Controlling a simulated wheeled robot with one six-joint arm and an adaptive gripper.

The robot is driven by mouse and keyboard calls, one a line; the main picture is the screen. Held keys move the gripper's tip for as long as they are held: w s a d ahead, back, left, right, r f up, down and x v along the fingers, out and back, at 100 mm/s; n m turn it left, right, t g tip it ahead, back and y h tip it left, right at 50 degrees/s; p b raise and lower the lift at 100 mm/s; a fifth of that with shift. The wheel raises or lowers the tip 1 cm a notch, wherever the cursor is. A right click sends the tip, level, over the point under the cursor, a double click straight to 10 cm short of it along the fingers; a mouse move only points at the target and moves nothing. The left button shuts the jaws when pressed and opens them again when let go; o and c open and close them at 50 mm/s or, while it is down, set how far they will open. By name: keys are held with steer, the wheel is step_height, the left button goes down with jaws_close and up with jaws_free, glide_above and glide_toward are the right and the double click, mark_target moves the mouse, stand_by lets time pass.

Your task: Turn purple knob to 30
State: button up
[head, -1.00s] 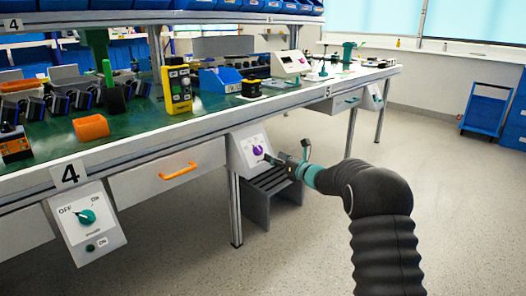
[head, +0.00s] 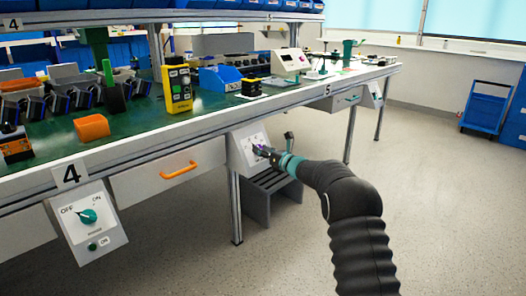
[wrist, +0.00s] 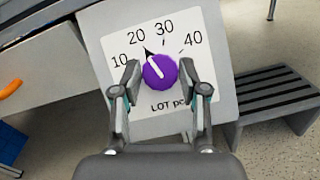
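The purple knob (wrist: 160,71) sits on a sloped white dial panel (wrist: 208,100) marked 10, 20, 30 and 40. Its white pointer line leans up and left, between 20 and 30 and nearer 20. My gripper (wrist: 159,78) faces the knob, with one finger at its left and one at its right. The fingers stand apart close to the knob's sides; I cannot tell whether they touch it. In the head view my gripper (head: 262,151) is in front of the panel (head: 243,146) under the bench and hides most of the knob.
Another panel with a teal OFF/ON knob (head: 88,216) hangs at the left. A drawer with an orange handle (head: 178,171) lies between the panels. Dark steps (head: 268,190) stand below the dial panel. The bench edge (head: 230,117) runs above. The floor at right is clear.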

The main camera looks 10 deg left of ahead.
steer(key=c, duration=0.5)
steer(key=shift+b, duration=0.35)
steer(key=shift+f+m+t+h+b, duration=0.15)
steer(key=shift+m+t+h+b, duration=0.2)
steer(key=shift+m+b, duration=0.45)
steer(key=m+h+b, duration=0.1)
steer(key=m+b, duration=0.1)
steer(key=m, duration=0.1)
steer(key=shift+s+a+t, duration=0.1)
steer(key=shift+s+t, duration=0.05)
steer(key=shift+t, duration=0.2)
steer(key=shift+r+m+t+h+b, duration=0.2)
steer(key=shift+m+h+b, duration=0.2)
steer(key=shift+m+h, duration=0.7)
steer(key=shift+r+m+t+h+b, duration=0.15)
steer(key=shift+m+h+b, duration=0.25)
steer(key=shift+m, duration=1.3)
steer(key=shift+f+h, duration=0.1)
steer(key=shift+h, duration=0.15)
